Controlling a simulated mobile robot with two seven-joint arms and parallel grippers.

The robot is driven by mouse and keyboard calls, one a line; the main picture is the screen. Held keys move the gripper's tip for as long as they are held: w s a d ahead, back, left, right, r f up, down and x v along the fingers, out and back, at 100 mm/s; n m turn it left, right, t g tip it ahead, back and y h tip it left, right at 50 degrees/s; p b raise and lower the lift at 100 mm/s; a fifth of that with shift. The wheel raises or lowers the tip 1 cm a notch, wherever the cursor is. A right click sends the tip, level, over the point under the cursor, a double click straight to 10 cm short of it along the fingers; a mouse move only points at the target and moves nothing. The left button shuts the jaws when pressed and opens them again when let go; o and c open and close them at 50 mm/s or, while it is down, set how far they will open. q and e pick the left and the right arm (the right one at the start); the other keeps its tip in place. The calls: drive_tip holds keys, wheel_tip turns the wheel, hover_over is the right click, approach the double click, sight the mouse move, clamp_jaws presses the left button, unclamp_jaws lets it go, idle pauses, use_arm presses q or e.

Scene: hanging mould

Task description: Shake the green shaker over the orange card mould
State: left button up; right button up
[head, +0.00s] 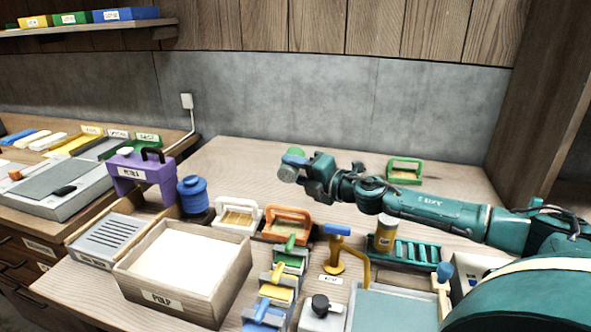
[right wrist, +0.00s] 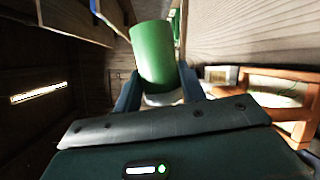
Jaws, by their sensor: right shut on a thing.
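My right gripper (head: 294,161) is shut on the green shaker (head: 296,151), held in the air above the table. The right wrist view shows the shaker's green body (right wrist: 153,55) and pale end between the two fingers (right wrist: 160,90). The gripper's fingers hide part of it in the head view. The orange card mould (head: 287,212) lies on the table below the raised gripper in the head view, and its orange frame (right wrist: 290,76) shows at the right in the right wrist view. My left gripper is not in view.
A white-framed mould (head: 236,204) lies left of the orange one, and a green-framed mould (head: 405,162) lies at the back. The pulp box (head: 240,275), a blue jar (head: 192,193) and a yellow stand (head: 334,262) are nearby. The table's back middle is clear.

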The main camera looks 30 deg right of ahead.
drive_tip(key=r+m+g+p, duration=0.1)
drive_tip(key=p, duration=0.4)
drive_tip(key=shift+r+m, duration=0.2)
drive_tip(key=shift+m, duration=0.1)
drive_tip(key=shift+r+m+p, duration=0.1)
drive_tip(key=shift+m+p, duration=0.2)
drive_tip(key=shift+p, duration=0.6)
drive_tip(key=m+p, duration=0.1)
drive_tip(key=p, duration=0.2)
drive_tip(key=m+g+p, duration=0.1)
drive_tip(key=p, duration=0.2)
drive_tip(key=shift+r+g, duration=0.2)
drive_tip(key=shift+g, duration=0.1)
drive_tip(key=shift+y+p, duration=0.3)
drive_tip(key=shift+p, duration=0.45)
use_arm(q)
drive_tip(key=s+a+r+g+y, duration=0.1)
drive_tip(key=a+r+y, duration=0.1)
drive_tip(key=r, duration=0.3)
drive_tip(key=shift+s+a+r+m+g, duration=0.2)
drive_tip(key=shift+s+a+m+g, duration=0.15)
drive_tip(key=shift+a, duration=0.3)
use_arm(e)
drive_tip(key=shift+f+m, duration=0.4)
drive_tip(key=shift+m, duration=0.1)
